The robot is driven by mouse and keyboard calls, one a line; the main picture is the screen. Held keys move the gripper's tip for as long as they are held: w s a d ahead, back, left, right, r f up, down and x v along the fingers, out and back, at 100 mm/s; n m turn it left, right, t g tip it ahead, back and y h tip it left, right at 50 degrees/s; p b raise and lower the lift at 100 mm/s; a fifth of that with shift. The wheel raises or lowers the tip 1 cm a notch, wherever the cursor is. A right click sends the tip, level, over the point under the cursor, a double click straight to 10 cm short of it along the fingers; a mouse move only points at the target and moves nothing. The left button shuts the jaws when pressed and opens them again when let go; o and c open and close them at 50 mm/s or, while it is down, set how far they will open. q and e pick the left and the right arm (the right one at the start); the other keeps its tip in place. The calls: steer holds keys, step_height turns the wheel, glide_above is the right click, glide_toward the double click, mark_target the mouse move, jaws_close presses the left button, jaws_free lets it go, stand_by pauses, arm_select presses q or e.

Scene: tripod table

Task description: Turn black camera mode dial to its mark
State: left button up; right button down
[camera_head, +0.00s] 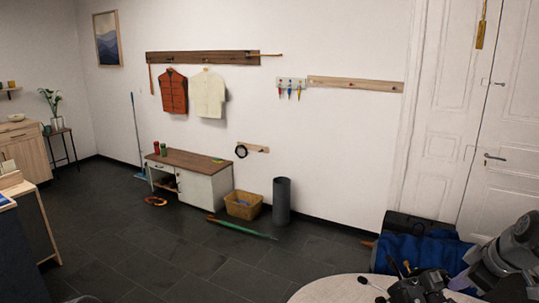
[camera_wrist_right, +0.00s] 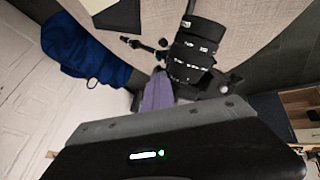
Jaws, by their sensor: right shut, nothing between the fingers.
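The black camera (camera_head: 418,288) is at the bottom of the head view, above a pale round tabletop (camera_head: 330,285). In the right wrist view its thick lens (camera_wrist_right: 195,48) with white markings points up in the picture. The mode dial and its mark cannot be made out in either view. My right gripper (camera_head: 458,283) comes in from the right beside the camera. Its purple-grey fingers, also in the right wrist view (camera_wrist_right: 158,82), are shut and empty, close to the camera body. Whether they touch it I cannot tell. My left gripper is not in view.
Thin black rods with knobs (camera_head: 372,285) stick out near the camera. A blue cloth (camera_head: 415,252) lies over a dark box behind the table. A low cabinet (camera_head: 195,175), a basket (camera_head: 243,205) and a grey cylinder (camera_head: 282,200) stand along the wall. The dark floor between is mostly clear.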

steer(key=shift+w+d+r+b, duration=0.1)
steer(key=shift+w+d+b, duration=0.2)
steer(key=shift+b, duration=0.15)
steer(key=shift+w+d+r, duration=0.2)
steer(key=shift+w, duration=0.15)
stand_by(0.6)
steer(key=shift+s+d+f+b, duration=0.15)
steer(key=shift+d+b, duration=0.25)
steer(key=p+v, duration=0.1)
steer(key=v, duration=0.5)
steer(key=shift+p, duration=0.4)
stand_by(0.4)
